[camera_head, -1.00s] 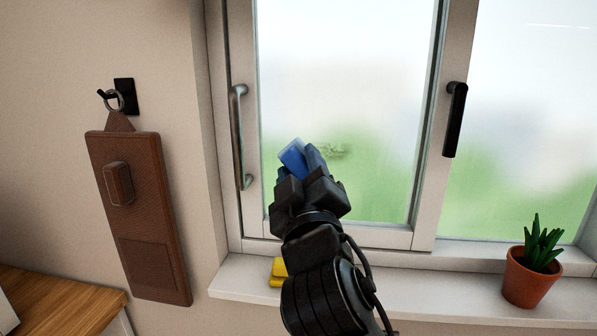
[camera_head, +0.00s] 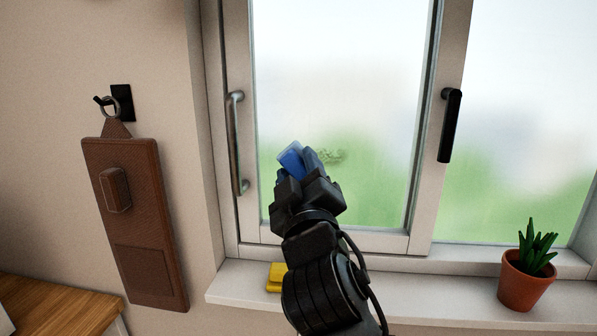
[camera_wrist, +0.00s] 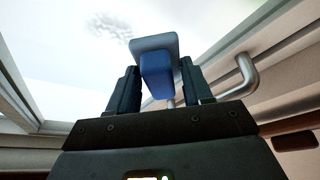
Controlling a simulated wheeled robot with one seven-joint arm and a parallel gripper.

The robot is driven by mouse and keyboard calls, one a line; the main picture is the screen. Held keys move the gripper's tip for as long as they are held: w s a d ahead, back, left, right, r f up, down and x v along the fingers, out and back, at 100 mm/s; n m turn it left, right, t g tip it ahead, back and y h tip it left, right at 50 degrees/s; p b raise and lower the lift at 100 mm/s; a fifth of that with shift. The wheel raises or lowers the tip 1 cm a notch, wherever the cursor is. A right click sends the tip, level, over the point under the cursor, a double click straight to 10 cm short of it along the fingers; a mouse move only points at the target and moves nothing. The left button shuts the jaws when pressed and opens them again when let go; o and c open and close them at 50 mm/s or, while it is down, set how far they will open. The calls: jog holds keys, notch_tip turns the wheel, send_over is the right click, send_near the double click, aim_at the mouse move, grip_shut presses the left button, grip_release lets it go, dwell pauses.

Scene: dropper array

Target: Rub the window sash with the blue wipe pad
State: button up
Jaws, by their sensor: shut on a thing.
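The blue wipe pad (camera_head: 291,159) is held between the fingers of my gripper (camera_head: 304,172), in front of the lower part of the left window pane. In the wrist view the pad (camera_wrist: 155,70) stands up between the two fingers of my gripper (camera_wrist: 150,88), its flat face toward the glass. I cannot tell whether it touches the glass. The window sash (camera_head: 240,60) has a pale frame and a metal bar handle (camera_head: 234,145) on its left side. A grey smudge (camera_head: 330,156) shows on the pane just right of the pad; it also shows in the wrist view (camera_wrist: 112,20).
A yellow block (camera_head: 277,277) lies on the sill (camera_head: 420,300), partly behind my arm. A potted plant (camera_head: 524,285) stands on the sill at right. A brown hanging board (camera_head: 140,230) is on the wall at left. A black handle (camera_head: 449,125) is on the middle frame.

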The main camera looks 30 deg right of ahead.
aim_at(341, 156)
jog(key=shift+w+d, duration=0.55)
jog(key=shift+w, duration=0.3)
dwell(0.3)
jog(key=shift+s+d+r+p, duration=0.1)
jog(key=shift+s+d+p, duration=0.6)
jog(key=shift+d, duration=0.35)
jog(key=shift+s+d+f+p, duration=0.1)
jog(key=shift+s+d+p, duration=0.6)
jog(key=shift+d, duration=0.3)
jog(key=shift+s+d+r+p, duration=0.1)
jog(key=shift+s+d+p, duration=0.6)
jog(key=shift+d, duration=0.45)
jog(key=shift+w+a+f+b, duration=0.1)
jog(key=shift+w+a+b, duration=0.25)
jog(key=shift+a+b, duration=0.2)
jog(key=shift+w+a+f+b, duration=0.1)
jog(key=shift+w+a+b, duration=0.2)
jog(key=shift+a+b, duration=0.25)
jog(key=shift+w+a+r+b, duration=0.1)
jog(key=shift+w+a+b, duration=0.4)
jog(key=shift+a, duration=0.2)
jog(key=shift+w+a+f+b, duration=0.1)
jog(key=shift+w+a+b, duration=0.4)
jog(key=shift+a, duration=0.25)
jog(key=shift+w+a+r+b, duration=0.1)
jog(key=shift+w+a+b, duration=0.35)
jog(key=shift+a, duration=0.25)
jog(key=shift+s, duration=0.1)
